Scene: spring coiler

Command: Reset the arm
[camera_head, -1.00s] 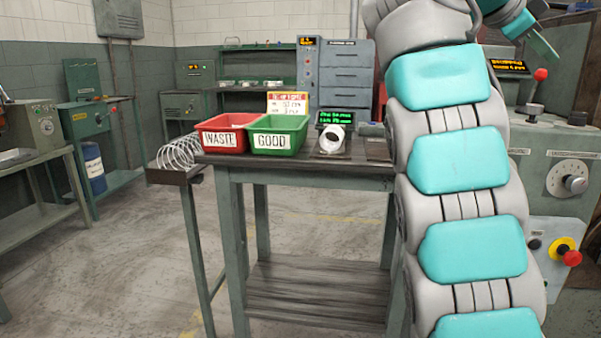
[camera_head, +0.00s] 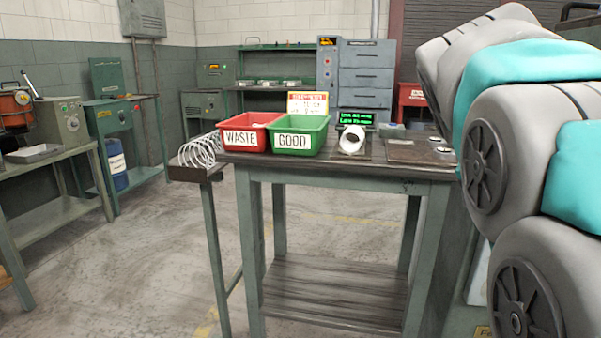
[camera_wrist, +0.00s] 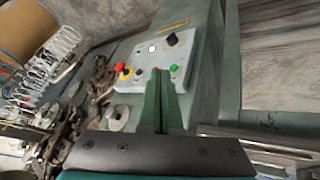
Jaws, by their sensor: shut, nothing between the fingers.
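My arm (camera_head: 520,120), grey with teal pads, fills the right side of the head view, and its end is out of that picture. My gripper (camera_wrist: 160,85) shows in the wrist view as green fingers, shut and empty. Its fingertips point over a light control panel (camera_wrist: 150,60) with a red button on a yellow base, a green button and dark knobs. I cannot tell whether the fingers touch the panel.
The worktable (camera_head: 340,172) holds a red WASTE bin (camera_head: 240,140), a green GOOD bin (camera_head: 296,140), a white roll (camera_head: 351,139) and a small display (camera_head: 355,118). A wire coil (camera_head: 201,150) lies on a side ledge. Open floor (camera_head: 130,260) lies to the left.

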